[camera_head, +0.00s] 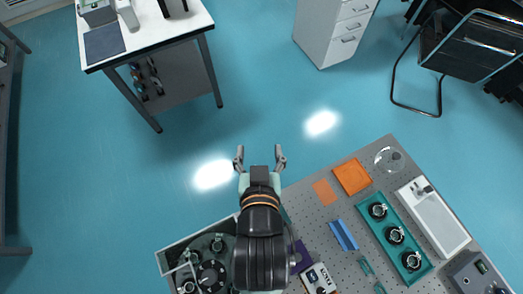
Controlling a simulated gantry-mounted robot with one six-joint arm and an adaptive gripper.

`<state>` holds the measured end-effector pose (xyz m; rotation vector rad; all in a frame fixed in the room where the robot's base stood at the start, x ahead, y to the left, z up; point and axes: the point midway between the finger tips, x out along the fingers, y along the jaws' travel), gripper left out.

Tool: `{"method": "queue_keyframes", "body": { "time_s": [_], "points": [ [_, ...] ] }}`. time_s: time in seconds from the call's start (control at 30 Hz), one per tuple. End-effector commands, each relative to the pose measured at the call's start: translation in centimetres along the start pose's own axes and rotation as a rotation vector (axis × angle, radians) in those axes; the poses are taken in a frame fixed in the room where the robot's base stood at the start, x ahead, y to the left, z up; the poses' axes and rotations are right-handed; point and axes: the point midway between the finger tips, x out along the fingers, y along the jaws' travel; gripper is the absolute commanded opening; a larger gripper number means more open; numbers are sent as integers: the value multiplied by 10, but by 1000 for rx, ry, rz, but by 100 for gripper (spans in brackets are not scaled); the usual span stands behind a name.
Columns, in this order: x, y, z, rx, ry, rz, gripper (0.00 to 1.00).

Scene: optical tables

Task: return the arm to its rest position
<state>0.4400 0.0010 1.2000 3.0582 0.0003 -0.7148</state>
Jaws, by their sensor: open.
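My gripper (260,160) shows in the head view, at the end of my dark arm that reaches up from the bottom middle. Its two grey fingers are spread apart with nothing between them. It appears over the blue floor, just past the upper left edge of the perforated optical table (320,215). My arm hides part of the table's left side.
The table bears an orange tray (352,176), a blue holder (343,235), a teal rack (395,237), a white basin (434,217) and a box with dark round parts (212,270). A white desk (150,40), drawer cabinet (333,30) and chair (470,45) stand beyond open floor.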

Motion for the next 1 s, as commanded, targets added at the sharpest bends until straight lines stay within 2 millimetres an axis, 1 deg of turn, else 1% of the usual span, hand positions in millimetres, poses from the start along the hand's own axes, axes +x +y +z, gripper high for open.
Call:
{"method": "queue_keyframes", "body": {
  "time_s": [0.07,0.13,0.17,0.23,0.27,0.37,0.4,0.47,0.5,0.6,0.63,0.7,1.0],
  "points": [
    [0,0,0,0,-1,0,71],
    [-4,0,-8,-1,-1,0,71],
    [-6,0,-13,-1,-1,0,71],
    [-15,1,-31,-1,-1,1,71],
    [-20,1,-41,0,-1,1,71],
    [-40,1,-81,1,-1,2,71],
    [-49,1,-100,1,-1,2,71],
    [-63,2,-128,2,-1,3,71],
    [-71,2,-145,3,-1,4,71],
    [-89,2,-180,4,-1,5,71],
    [-92,2,-187,5,-1,5,71],
    [-96,2,-195,5,-2,6,71],
    [-95,3,-193,5,-3,6,71]
  ]
}}
